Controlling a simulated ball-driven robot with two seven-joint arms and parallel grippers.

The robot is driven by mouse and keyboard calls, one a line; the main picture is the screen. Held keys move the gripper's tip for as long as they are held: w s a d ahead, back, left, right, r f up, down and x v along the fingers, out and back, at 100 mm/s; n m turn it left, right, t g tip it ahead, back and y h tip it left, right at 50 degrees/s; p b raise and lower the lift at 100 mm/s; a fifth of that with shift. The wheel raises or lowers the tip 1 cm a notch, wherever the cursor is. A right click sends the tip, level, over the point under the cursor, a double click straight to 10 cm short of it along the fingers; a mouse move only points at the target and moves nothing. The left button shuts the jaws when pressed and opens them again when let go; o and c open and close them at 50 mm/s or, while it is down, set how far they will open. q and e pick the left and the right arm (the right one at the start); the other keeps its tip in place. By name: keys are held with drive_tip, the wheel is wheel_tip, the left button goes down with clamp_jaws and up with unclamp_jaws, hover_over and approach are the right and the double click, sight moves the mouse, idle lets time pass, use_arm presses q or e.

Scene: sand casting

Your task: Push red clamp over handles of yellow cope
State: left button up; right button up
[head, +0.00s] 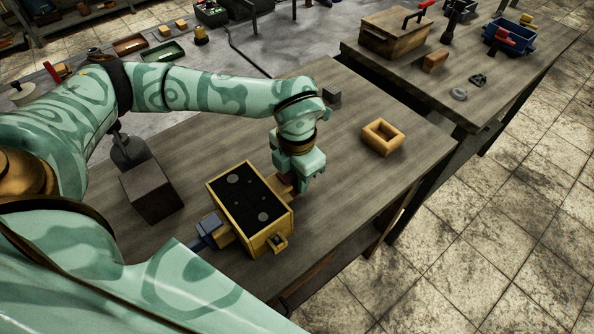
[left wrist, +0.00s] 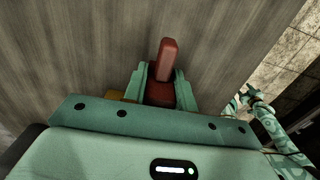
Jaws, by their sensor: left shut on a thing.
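The yellow cope (head: 287,222) is a rectangular frame with black sand on top and two round grey spots. It rests on the wooden table, with a yellow handle (head: 278,242) on its near right side. My left gripper (head: 297,182) is low beside the cope's far right side, shut on the red clamp (left wrist: 169,58). The clamp stands up between the fingers in the left wrist view, and a bit of yellow shows left of them. How the clamp meets the handle is hidden. My right arm shows small in the left wrist view; its gripper (left wrist: 251,98) is too small to read.
A blue part (head: 207,231) sticks out at the cope's left. A dark block (head: 151,192) stands further left. A small wooden frame (head: 382,138) lies right of my gripper. A second table (head: 470,95) holds a wooden box and a blue flask. Table between is clear.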

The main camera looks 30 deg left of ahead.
use_arm(q)
drive_tip(key=shift+s+a+p, duration=0.3)
drive_tip(key=shift+s+p, duration=0.45)
drive_tip(key=shift+p, duration=0.1)
idle(1.0)
drive_tip(key=o, duration=1.1)
drive_tip(key=shift+s, duration=0.1)
drive_tip(key=shift+o, duration=0.2)
wheel_tip(320, 180, up, 16)
drive_tip(key=p, duration=0.3)
drive_tip(key=shift+r, duration=0.15)
drive_tip(key=shift+d, duration=0.1)
